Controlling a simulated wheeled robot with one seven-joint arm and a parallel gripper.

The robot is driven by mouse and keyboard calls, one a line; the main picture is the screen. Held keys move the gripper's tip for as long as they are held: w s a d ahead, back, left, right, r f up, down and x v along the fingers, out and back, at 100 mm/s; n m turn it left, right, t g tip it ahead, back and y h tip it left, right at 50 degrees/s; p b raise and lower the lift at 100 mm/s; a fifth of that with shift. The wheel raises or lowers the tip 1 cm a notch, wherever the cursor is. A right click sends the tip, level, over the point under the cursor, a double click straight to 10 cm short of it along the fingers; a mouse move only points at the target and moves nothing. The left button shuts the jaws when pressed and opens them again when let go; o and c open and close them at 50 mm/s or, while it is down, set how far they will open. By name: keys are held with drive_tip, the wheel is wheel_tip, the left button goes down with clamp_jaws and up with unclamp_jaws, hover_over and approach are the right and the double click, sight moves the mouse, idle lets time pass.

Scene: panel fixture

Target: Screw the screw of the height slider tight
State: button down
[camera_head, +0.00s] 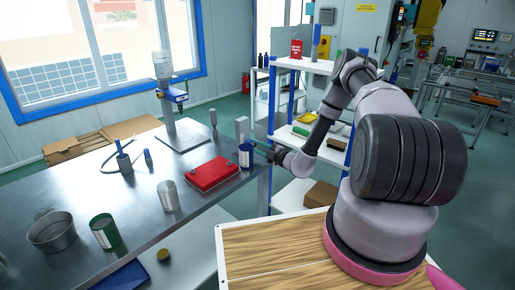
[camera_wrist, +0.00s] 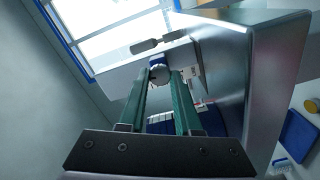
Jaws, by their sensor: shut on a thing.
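My gripper (camera_head: 262,149) reaches from the right to a small upright grey fixture (camera_head: 242,128) at the right end of the metal table. In the wrist view, my gripper's two long green fingers (camera_wrist: 166,78) are shut on a small rounded grey screw head (camera_wrist: 159,73) with a blue part beside it. I take this to be the slider's screw; its thread is hidden. A large grey metal body (camera_wrist: 230,60) fills the right of the wrist view. A blue can with a pale label (camera_head: 246,158) stands just below the fingers in the head view.
A red case (camera_head: 212,174) lies left of the fixture on the table (camera_head: 135,205). A dispenser stand (camera_head: 178,130), a white can (camera_head: 168,196), a green can (camera_head: 104,232) and a metal pot (camera_head: 52,232) stand further left. A white shelf (camera_head: 305,66) stands behind my arm.

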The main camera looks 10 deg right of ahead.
drive_tip(key=m, duration=0.7)
drive_tip(key=shift+d, duration=0.1)
drive_tip(key=m, duration=0.4)
drive_tip(key=shift+m, duration=2.1)
drive_tip(key=c, duration=0.6)
unclamp_jaws()
drive_tip(key=v, duration=1.1)
